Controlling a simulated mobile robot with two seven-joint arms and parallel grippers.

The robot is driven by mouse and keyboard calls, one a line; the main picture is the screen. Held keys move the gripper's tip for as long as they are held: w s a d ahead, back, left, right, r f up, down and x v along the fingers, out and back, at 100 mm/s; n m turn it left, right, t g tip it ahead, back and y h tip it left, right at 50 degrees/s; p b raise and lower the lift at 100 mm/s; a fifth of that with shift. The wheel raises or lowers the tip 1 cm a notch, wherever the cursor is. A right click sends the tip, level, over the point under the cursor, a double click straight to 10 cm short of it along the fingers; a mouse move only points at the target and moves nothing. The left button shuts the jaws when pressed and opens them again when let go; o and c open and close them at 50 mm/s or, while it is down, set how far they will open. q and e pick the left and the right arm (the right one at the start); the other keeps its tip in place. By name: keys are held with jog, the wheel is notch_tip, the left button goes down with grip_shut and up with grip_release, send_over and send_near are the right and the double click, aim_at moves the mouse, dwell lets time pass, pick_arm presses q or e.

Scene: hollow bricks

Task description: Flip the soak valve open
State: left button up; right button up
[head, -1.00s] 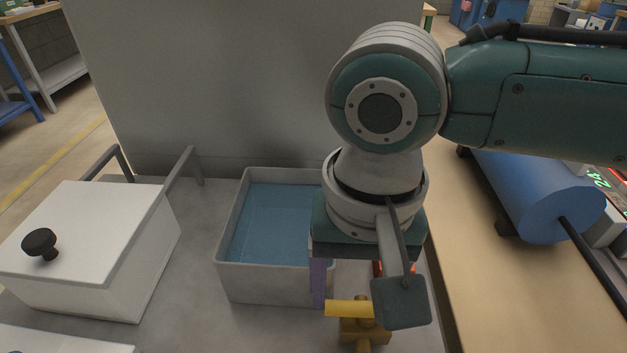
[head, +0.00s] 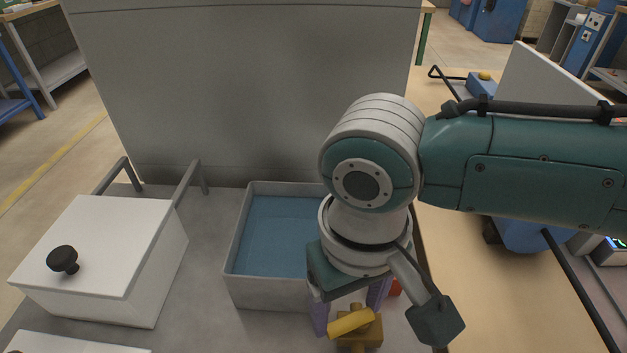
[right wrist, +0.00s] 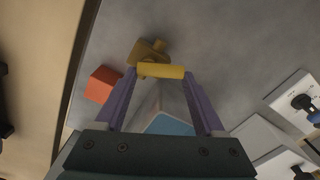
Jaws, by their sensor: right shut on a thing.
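The soak valve has a brass body (head: 370,335) and a yellow bar handle (head: 351,322), in front of a grey tank (head: 268,293) of blue liquid. My right gripper (head: 347,319) points down with its purple fingers at the two ends of the handle. It is shut on the handle, which is tilted, its right end higher in the head view. In the right wrist view, the handle (right wrist: 161,71) lies crosswise between the fingertips, the valve body (right wrist: 147,52) just beyond it. The wrist hides part of the tank. My left gripper is not in view.
A white lidded box (head: 105,250) with a black knob stands left of the tank. An orange-red block (right wrist: 102,85) is close beside the valve. A tall grey panel (head: 240,90) rises behind. A wooden bench (head: 480,285) lies to the right.

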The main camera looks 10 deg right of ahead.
jog(key=n, duration=0.1)
jog(key=n+p, duration=0.1)
jog(key=n, duration=0.1)
jog(key=shift+s+r+p, duration=0.2)
jog(key=shift+s+p, duration=0.05)
jog(key=shift+p, duration=0.05)
jog(key=n, duration=0.1)
jog(key=n+p, duration=0.1)
jog(key=n, duration=0.1)
jog(key=shift+s+n, duration=0.3)
jog(key=n+p, duration=0.1)
jog(key=n, duration=0.2)
jog(key=shift+s+d+f, duration=0.1)
jog(key=shift+s, duration=0.1)
jog(key=shift+s+d+n+p, duration=0.15)
jog(key=shift+n+p, duration=0.35)
jog(key=shift+n, duration=1.1)
